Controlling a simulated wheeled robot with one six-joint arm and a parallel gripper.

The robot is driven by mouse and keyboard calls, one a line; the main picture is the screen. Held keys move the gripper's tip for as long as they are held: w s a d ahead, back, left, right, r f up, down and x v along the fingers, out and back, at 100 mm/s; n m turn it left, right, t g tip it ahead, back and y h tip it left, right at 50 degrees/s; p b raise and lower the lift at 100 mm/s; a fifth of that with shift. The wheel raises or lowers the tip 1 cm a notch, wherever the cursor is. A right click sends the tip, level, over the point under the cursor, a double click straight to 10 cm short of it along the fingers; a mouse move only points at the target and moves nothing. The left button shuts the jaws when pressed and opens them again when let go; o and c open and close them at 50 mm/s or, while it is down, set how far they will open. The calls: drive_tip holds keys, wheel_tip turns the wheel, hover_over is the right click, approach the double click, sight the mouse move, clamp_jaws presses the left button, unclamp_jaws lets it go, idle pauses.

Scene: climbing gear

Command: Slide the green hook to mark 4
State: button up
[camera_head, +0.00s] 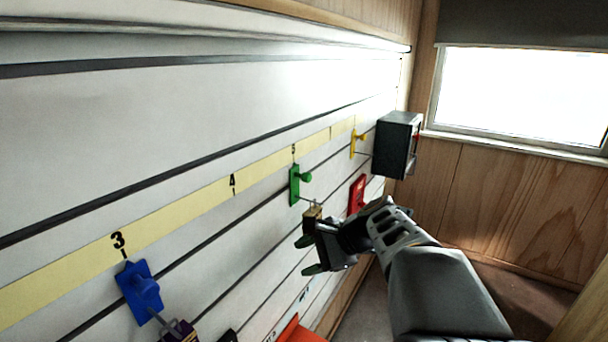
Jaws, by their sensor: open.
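The green hook (295,186) sits on the slatted white wall just below mark 5 (293,150) on the yellow strip. It has a round knob on its upper part and a thin peg lower down. A small brownish item (312,214) appears to hang from that peg. Mark 4 (232,183) is to the left on the same strip, with bare wall below it. My gripper (308,255) is open, below the green hook and apart from it, with its fingers pointing left. Nothing shows between the fingers.
A blue hook (139,290) sits under mark 3 (118,240) with a dark purple item (180,331) at its peg. A yellow hook (356,143), a red piece (357,194) and a black box (397,146) are on the right. An orange item (296,332) shows at the bottom.

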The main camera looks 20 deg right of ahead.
drive_tip(key=w+d+r+m+t+y, duration=0.2)
drive_tip(key=w+d+r+m+t, duration=0.15)
drive_tip(key=d+r+m, duration=0.3)
drive_tip(key=m+t, duration=0.3)
drive_tip(key=t, duration=0.2)
approach(310, 178)
drive_tip(key=p+x, duration=0.3)
drive_tip(key=x, duration=0.6)
drive_tip(key=shift+w+a, duration=0.2)
drive_tip(key=shift+w, duration=0.15)
drive_tip(key=shift+w+a, duration=0.35)
drive_tip(key=shift+w, duration=0.1)
clamp_jaws()
